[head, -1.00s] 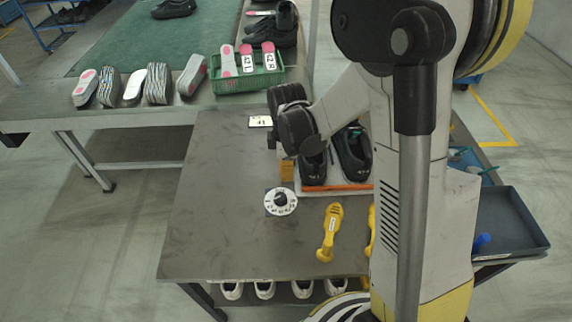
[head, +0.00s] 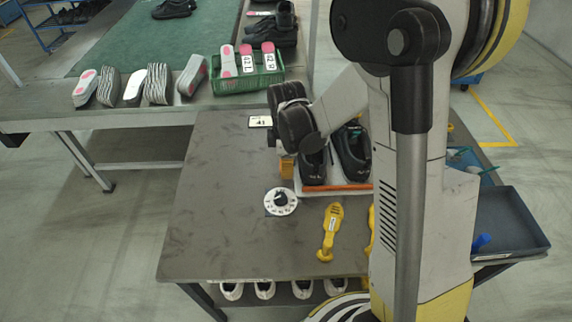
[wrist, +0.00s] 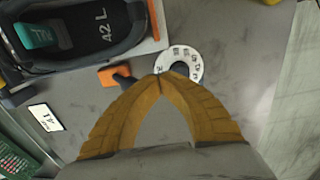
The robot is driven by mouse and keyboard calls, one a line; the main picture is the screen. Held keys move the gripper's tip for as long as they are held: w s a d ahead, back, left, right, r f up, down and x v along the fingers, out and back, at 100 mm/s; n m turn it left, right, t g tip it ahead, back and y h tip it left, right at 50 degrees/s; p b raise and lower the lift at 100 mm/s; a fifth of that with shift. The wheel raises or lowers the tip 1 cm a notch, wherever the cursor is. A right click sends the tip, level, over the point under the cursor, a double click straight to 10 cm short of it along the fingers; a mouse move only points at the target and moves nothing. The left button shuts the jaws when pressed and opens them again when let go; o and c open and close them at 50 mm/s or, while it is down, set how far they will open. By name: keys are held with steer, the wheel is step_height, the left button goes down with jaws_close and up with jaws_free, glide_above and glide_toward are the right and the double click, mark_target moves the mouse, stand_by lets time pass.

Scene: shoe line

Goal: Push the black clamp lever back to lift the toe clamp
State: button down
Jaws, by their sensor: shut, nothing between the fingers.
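My gripper (wrist: 160,77) is shut and empty, its two orange fingers meeting at the tips in the wrist view. A small black piece (wrist: 124,80), which looks like the clamp lever, sits just left of the fingertips. It adjoins an orange block (wrist: 108,76), perhaps part of the toe clamp. I cannot tell whether the left finger touches the black piece. A black shoe (wrist: 85,30) marked 42 L lies beyond in a tray. In the head view my arm covers part of the clamp area, and I cannot make out the lever there.
A white dial (head: 281,201) lies on the grey table (head: 225,240), close to the fingertips. A yellow tool (head: 330,232) lies nearer the front. A number card (head: 260,121) is at the back. A green crate (head: 258,80) stands on the other bench. The table's left side is clear.

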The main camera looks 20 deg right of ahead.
steer(key=shift+s+a, duration=0.1)
steer(key=shift+s, duration=0.3)
step_height(320, 180, up, 9)
steer(key=p, duration=0.6)
stand_by(0.4)
steer(key=s+r+m+t, duration=0.7)
steer(key=s+r+m, duration=0.6)
steer(key=r, duration=0.3)
steer(key=shift+s+a+m, duration=0.2)
steer(key=shift+s+m, duration=0.2)
steer(key=shift+m, duration=0.3)
steer(key=shift+w+r+p, duration=0.1)
steer(key=shift+p, duration=0.2)
